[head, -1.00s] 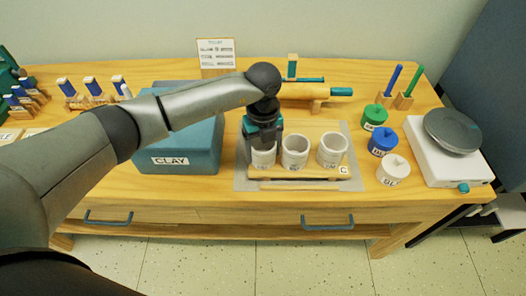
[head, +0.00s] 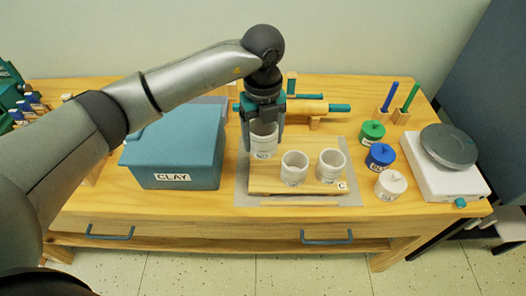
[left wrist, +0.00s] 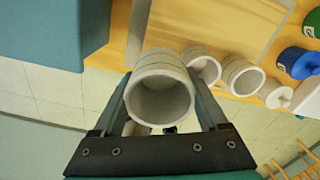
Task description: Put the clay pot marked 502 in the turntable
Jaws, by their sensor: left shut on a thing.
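My left gripper (head: 263,147) is shut on a white clay pot (head: 264,136) and holds it upright above the left part of the wooden board (head: 262,180). The pot has a small label that seems to begin with 50; its last digit is unclear. In the left wrist view the pot (left wrist: 160,64) sits between the two fingers, its open mouth facing the camera. Two similar pots, a middle one (head: 294,178) and a right one (head: 331,174), stand on the board. The turntable (head: 449,146), a dark grey disc on a white base, is at the right, empty. My right gripper is not in view.
Green (head: 372,133), blue (head: 380,156) and white (head: 391,185) lidded jars stand between the board and the turntable. A blue-grey CLAY box (head: 172,160) is left of the board. Wooden holders with a blue and a green upright stick stand behind the jars.

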